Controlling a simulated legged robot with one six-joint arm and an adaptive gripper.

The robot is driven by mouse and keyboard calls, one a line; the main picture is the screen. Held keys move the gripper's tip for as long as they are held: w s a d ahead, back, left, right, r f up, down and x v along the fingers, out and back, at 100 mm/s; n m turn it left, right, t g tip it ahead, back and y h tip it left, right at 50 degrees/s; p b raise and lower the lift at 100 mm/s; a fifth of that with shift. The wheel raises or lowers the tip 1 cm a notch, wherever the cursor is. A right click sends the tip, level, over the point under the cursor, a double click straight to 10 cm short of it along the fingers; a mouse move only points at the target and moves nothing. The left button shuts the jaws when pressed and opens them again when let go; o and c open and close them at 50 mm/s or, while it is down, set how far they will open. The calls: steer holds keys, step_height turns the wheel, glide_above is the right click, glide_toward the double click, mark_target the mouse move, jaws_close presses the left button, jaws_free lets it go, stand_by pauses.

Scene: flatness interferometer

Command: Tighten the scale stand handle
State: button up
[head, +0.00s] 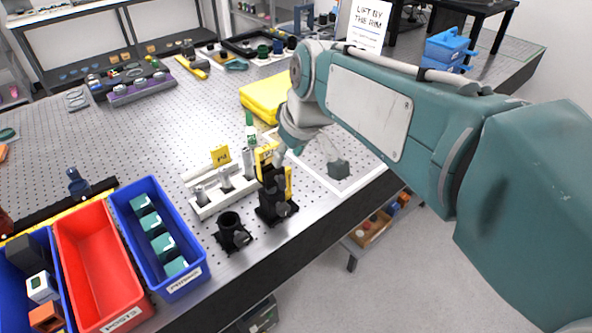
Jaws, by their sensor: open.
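A small black stand with yellow parts (272,209) is on the perforated table near its front edge; I take it to be the scale stand. My gripper (277,160) hangs from the teal arm just above and behind the stand's top. It is open, and I see nothing held in it. The wrist and fingers overlap the stand's upper part in the picture, so I cannot tell whether they touch it. The handle is too small to make out for sure.
A black round holder (232,232) and a white rack (222,188) with silver posts stand left of the stand. A blue bin (196,252) and a red bin (92,262) lie front left. The table's middle left is clear.

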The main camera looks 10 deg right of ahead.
mark_target(283, 177)
steer(key=x, duration=1)
steer(key=shift+d+f, duration=0.1)
steer(key=shift+d, duration=0.15)
steer(key=shift+a, duration=0.4)
steer(key=shift+d, duration=0.5)
jaws_close()
